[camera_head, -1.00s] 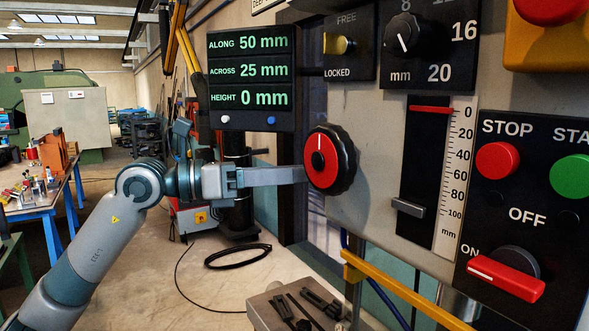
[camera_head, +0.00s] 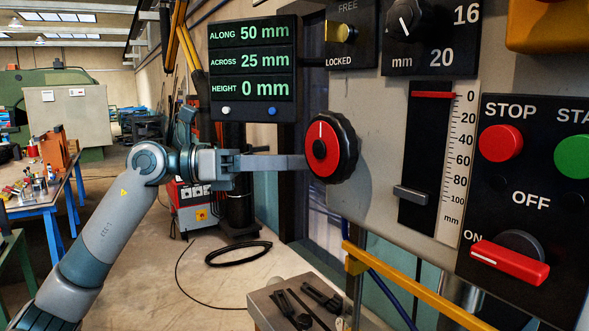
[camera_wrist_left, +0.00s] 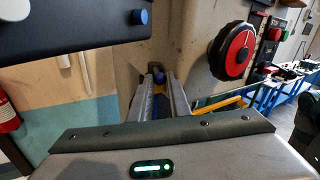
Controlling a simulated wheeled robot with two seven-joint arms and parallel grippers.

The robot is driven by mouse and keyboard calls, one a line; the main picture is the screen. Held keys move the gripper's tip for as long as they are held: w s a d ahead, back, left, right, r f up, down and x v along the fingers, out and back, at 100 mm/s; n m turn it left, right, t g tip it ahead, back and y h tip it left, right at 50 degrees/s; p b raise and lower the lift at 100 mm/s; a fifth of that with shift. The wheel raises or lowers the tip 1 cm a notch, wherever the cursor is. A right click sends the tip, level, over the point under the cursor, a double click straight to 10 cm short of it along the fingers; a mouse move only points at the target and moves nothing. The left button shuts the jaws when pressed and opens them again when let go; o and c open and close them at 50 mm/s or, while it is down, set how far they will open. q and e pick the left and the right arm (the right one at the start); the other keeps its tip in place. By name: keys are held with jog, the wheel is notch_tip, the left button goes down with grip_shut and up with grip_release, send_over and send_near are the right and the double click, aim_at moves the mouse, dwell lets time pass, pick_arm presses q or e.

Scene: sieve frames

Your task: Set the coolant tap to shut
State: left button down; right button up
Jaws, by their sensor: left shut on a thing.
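My left gripper (camera_wrist_left: 158,76) reaches in along the machine's side, its long fingers closed on a small dark blue piece (camera_wrist_left: 159,74), which looks like the tap's handle. The fingers largely hide it, so I cannot read its setting. In the head view the fingertips of my left gripper (camera_head: 304,162) end at the left edge of the red-faced black handwheel (camera_head: 323,148), and the tap does not show there. My right gripper is not in view.
The handwheel also shows right of the fingers in the wrist view (camera_wrist_left: 232,52). A display (camera_head: 253,70) hangs above my forearm. A yellow rail (camera_head: 410,285) runs low in front. The panel (camera_head: 530,190) carries buttons and a red switch. A grey block with tools (camera_head: 295,305) stands below.

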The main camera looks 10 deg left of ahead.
pick_arm(q)
jog(key=shift+w+a+m+g, duration=0.15)
jog(key=shift+w+m+g, duration=0.4)
jog(key=shift+g, duration=0.35)
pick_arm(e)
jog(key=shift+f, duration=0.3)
pick_arm(q)
jog(key=shift+s, duration=0.1)
jog(key=c, duration=1.7)
grip_release()
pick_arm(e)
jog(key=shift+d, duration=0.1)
pick_arm(q)
jog(key=shift+o, duration=0.2)
jog(key=shift+a, duration=0.2)
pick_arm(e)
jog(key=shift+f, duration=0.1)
